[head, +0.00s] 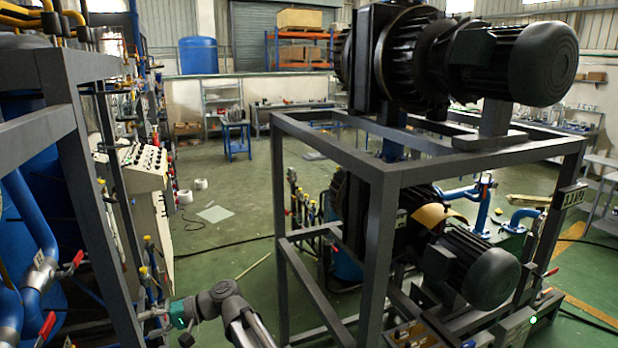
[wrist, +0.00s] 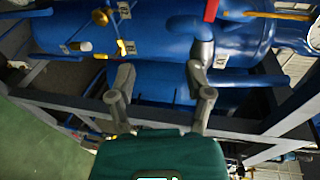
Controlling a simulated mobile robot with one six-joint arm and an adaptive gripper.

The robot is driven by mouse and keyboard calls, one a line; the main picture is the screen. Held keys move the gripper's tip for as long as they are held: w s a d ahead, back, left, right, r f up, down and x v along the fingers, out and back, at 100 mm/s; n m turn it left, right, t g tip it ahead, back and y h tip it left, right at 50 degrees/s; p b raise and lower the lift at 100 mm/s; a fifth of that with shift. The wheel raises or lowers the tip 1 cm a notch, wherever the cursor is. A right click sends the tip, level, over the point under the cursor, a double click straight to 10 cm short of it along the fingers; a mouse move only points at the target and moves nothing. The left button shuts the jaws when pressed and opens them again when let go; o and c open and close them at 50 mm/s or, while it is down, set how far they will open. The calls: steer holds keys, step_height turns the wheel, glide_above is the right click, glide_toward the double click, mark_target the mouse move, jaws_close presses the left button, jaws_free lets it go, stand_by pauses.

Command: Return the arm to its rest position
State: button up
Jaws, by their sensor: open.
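My gripper (wrist: 160,78) is open in the wrist view, its two grey fingers spread apart with nothing between them. Behind the fingers are large blue tanks or pipes (wrist: 150,30). A red valve lever (wrist: 211,10) shows just beyond the right fingertip; I cannot tell whether they touch. In the head view my arm reaches in from the bottom edge, bent at a grey joint. My gripper (head: 152,314) points left there, close to the frame with the blue tank, and its fingertips are hard to make out.
A grey metal frame (head: 62,75) with blue pipes and red-handled valves (head: 72,263) stands at the left. A pump frame (head: 382,230) with motors fills the right. A control panel (head: 147,165) stands beyond the left frame. Green floor (head: 235,225) is open between them.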

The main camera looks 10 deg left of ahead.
steer(key=w+d+f+m+t+h+b, duration=0.1)
steer(key=w+d+f+t+h+b, duration=0.15)
steer(key=d+f, duration=0.6)
steer(key=w+d+f+t+h+b, duration=0.2)
steer(key=w+d+f, duration=0.15)
steer(key=d, duration=0.95)
steer(key=w+d+f+m+t+h+b, duration=0.1)
steer(key=w+d+f+t+h+b, duration=0.15)
steer(key=d+f, duration=0.6)
steer(key=s+d+f+m+h+b, duration=0.1)
steer(key=s+d+f+h+b, duration=0.1)
steer(key=d, duration=1.3)
steer(key=s+d+f+m+h+b, duration=0.2)
steer(key=d+f+h, duration=0.2)
steer(key=d, duration=1.2)
steer(key=shift+s+h, duration=0.2)
steer(key=shift+h, duration=0.3)
steer(key=shift+a, duration=0.1)
steer(key=shift+c, duration=0.6)
